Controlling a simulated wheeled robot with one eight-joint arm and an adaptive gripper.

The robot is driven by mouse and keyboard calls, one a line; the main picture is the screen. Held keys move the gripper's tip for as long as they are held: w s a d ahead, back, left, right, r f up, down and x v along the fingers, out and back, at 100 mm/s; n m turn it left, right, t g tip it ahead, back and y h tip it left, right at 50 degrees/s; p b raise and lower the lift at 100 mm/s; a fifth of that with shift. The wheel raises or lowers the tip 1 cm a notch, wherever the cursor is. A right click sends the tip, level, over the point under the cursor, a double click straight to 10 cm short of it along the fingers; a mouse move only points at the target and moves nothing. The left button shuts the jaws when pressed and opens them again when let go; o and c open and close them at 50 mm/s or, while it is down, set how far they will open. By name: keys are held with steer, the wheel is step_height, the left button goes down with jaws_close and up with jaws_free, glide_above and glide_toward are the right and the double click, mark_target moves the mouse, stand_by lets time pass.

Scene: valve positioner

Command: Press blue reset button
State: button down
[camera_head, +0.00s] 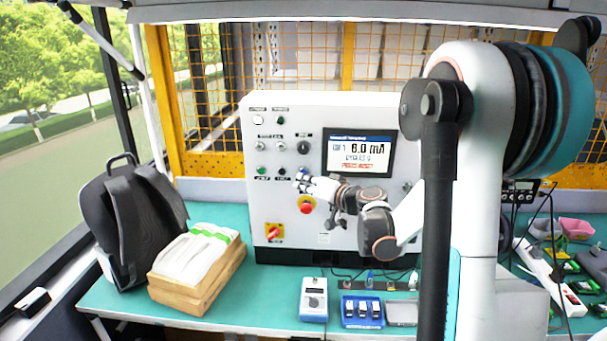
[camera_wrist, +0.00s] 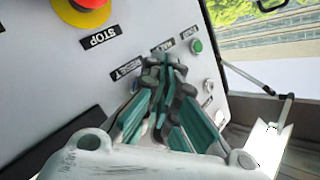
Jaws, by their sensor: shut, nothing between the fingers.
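The white control panel (camera_head: 315,225) stands upright on the bench. In the head view my gripper (camera_head: 301,182) is at the panel face, at the right end of the lower button row. A small bluish spot by its tips looks like the blue reset button (camera_head: 304,171), mostly covered. In the wrist view the upside-down RESET label (camera_wrist: 126,69) is just left of my gripper (camera_wrist: 166,70). My fingers are shut and empty, and they hide the button area there. I cannot tell whether the tips touch the button.
A green button (camera_head: 261,171) is further left in the same row. The red emergency stop (camera_head: 306,205) sits just below my gripper. The lit screen (camera_head: 359,153) is to the upper right. A wooden box (camera_head: 195,284) and a backpack (camera_head: 128,215) stand left on the bench.

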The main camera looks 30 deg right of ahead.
steer(key=shift+d, duration=0.1)
steer(key=shift+w+d, duration=0.15)
steer(key=shift+w, duration=0.2)
steer(key=shift+w+d, duration=0.2)
steer(key=shift+w, duration=0.1)
stand_by(0.9)
steer(key=shift+s, duration=0.1)
steer(key=shift+s+a, duration=0.45)
steer(key=shift+s, duration=0.15)
stand_by(0.3)
steer(key=s+a, duration=0.1)
steer(key=s, duration=0.1)
steer(key=s+a, duration=0.1)
steer(key=s, duration=0.1)
steer(key=shift+a+b, duration=0.35)
steer(key=shift+a, duration=0.1)
stand_by(0.6)
